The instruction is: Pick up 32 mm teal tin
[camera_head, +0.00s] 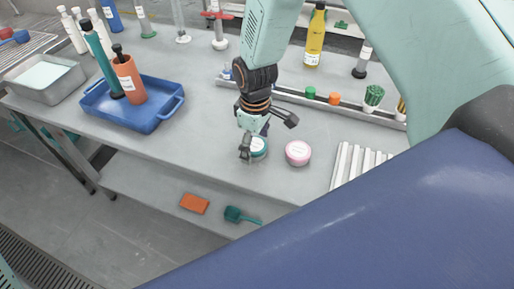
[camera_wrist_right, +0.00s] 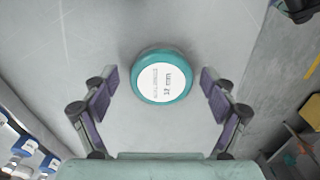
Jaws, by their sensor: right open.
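The teal tin (camera_head: 259,149) stands on the grey bench near its front edge, with a white round label on top. In the right wrist view the teal tin (camera_wrist_right: 161,97) is centred ahead of the fingers; its label shows a size in mm, the first digit hard to read. My right gripper (camera_head: 267,136) is open above the tin, pointing down. In the wrist view its two fingers stand on either side of the tin, with a gap on both sides, and hold nothing. My left gripper is not in view.
A pink tin (camera_head: 298,153) stands just right of the teal one. A ribbed white rack (camera_head: 358,163) is further right. A blue tray (camera_head: 150,122) with two bottles is at left. A rail with small items (camera_head: 309,93) runs behind. The bench's front edge is close.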

